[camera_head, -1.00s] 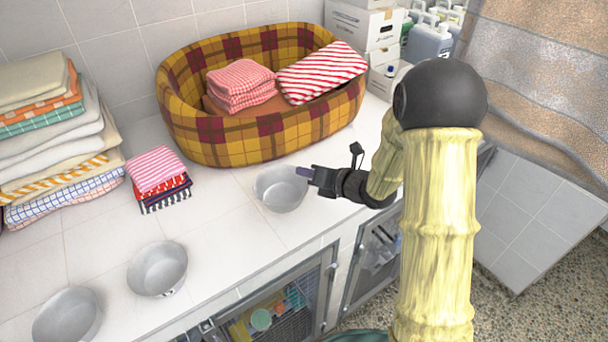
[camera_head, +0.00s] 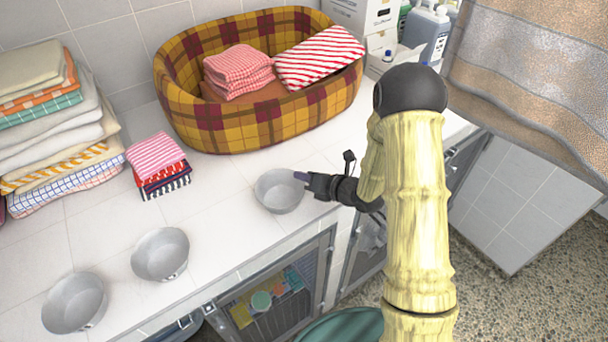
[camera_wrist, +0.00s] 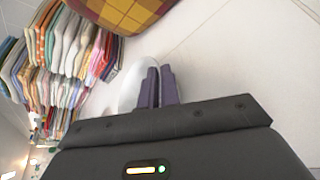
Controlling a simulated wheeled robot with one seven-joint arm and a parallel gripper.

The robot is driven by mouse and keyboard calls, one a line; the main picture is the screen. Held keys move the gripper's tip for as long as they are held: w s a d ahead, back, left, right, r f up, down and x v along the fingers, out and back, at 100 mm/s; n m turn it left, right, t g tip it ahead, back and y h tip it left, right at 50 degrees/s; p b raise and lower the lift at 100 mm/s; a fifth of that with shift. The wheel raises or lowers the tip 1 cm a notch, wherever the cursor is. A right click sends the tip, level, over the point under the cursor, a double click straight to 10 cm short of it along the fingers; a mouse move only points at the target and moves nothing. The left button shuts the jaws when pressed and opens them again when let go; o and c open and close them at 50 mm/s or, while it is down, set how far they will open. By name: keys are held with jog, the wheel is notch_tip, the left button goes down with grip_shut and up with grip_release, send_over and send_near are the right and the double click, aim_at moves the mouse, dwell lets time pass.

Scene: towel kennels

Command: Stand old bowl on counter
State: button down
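A grey metal bowl (camera_head: 279,192) is at the counter's front edge area, in front of the dog bed; it looks upright. My gripper (camera_head: 303,177) is at its right rim. In the wrist view my gripper's purple fingers (camera_wrist: 159,87) are close together, with the pale bowl (camera_wrist: 130,84) against them, partly hidden. The fingers appear shut on its rim. Whether the bowl touches the white tiled counter (camera_head: 225,222) is hard to tell. Two similar bowls stand on the counter at left, one nearer the middle (camera_head: 160,254) and one at the lower left (camera_head: 75,302).
A plaid dog bed (camera_head: 225,125) holding folded towels stands behind. A towel stack (camera_head: 60,130) and a small striped towel pile (camera_head: 157,165) are at left. Bottles (camera_head: 428,35) and boxes stand back right. Counter between the towel pile and the held bowl is clear.

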jog(key=shift+f, duration=0.1)
jog(key=c, duration=1.6)
grip_release()
jog(key=b+v, duration=0.4)
jog(key=v, duration=0.8)
